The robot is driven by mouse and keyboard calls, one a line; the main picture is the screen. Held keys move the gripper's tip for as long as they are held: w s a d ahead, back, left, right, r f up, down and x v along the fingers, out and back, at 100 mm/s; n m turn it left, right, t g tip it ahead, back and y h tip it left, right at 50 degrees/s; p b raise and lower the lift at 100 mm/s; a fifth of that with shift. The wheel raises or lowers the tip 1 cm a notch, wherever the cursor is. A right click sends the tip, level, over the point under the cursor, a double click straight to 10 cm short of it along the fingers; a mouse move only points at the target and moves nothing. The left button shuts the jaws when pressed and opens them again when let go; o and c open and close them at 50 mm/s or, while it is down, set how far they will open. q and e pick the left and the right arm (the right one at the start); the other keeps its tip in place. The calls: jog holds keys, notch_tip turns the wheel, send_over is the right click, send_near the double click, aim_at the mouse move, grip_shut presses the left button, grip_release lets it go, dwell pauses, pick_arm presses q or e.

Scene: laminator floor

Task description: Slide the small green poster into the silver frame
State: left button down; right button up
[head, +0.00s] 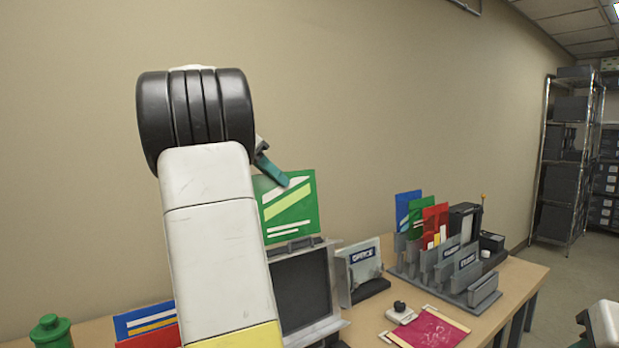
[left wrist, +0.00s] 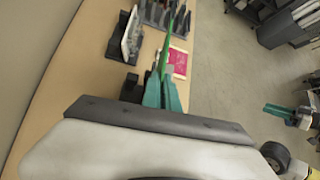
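The small green poster (head: 290,208), with white and light-green stripes, is upright above the silver frame (head: 334,290), which has a dark panel and stands on the table. The poster's lower edge is at the slot on the frame's top; I cannot tell if it is inside. My left gripper (head: 270,172) is shut on the poster's upper left part; my forearm hides some of it. In the left wrist view the teal fingers (left wrist: 163,92) pinch the poster (left wrist: 168,45), seen nearly edge-on. My right gripper (left wrist: 278,110) is off to the right, away from the frame; its opening is unclear.
An "OFFICE" holder (head: 361,270) stands right of the frame. Further right is a grey rack (head: 445,280) with blue, green and red cards. A magenta sheet (head: 430,330) lies in front. Blue and red cards (head: 146,320) and a green bottle (head: 51,332) are at left.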

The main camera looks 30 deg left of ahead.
aim_at(279, 187)
pick_arm(q)
jog(key=shift+f, duration=0.15)
jog(key=shift+s+d+f, duration=0.1)
jog(key=shift+d+f, duration=0.05)
jog(key=shift+f, duration=0.6)
jog(key=shift+d+f, duration=0.15)
jog(key=shift+f, duration=0.55)
jog(key=shift+s+d+f, duration=0.15)
jog(key=shift+d+f, duration=0.1)
jog(key=shift+f, duration=1.55)
jog(key=shift+s+d+f, duration=0.15)
jog(key=shift+d+f, duration=0.15)
jog(key=shift+f, duration=1.45)
jog(key=shift+s+d+f, duration=0.15)
jog(key=shift+d+f, duration=0.1)
jog(key=shift+f, duration=1.55)
